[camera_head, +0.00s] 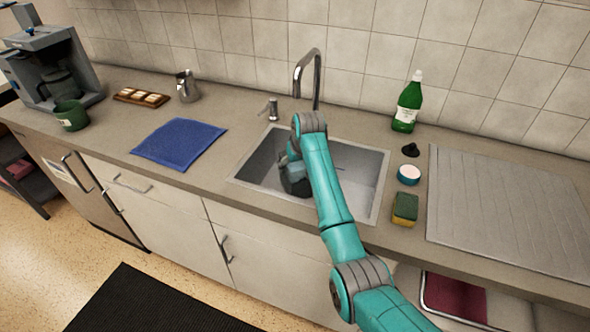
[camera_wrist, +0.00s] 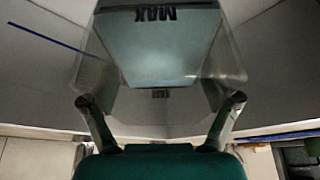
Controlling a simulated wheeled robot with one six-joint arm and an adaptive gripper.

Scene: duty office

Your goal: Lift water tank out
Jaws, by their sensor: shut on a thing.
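The water tank (camera_wrist: 160,50) is a clear, see-through container with a MAX mark, which reads upside down in the wrist view. My gripper (camera_wrist: 162,102) has its two fingers at the tank's near sides and is shut on it. In the head view my gripper (camera_head: 293,178) is down inside the left part of the steel sink (camera_head: 362,170). I cannot tell whether the tank touches the sink floor.
A green bottle (camera_head: 408,105), black stopper (camera_head: 410,150), round tub (camera_head: 409,174) and sponge (camera_head: 405,209) stand right. A blue cloth (camera_head: 180,143) and coffee machine (camera_head: 50,62) are left.

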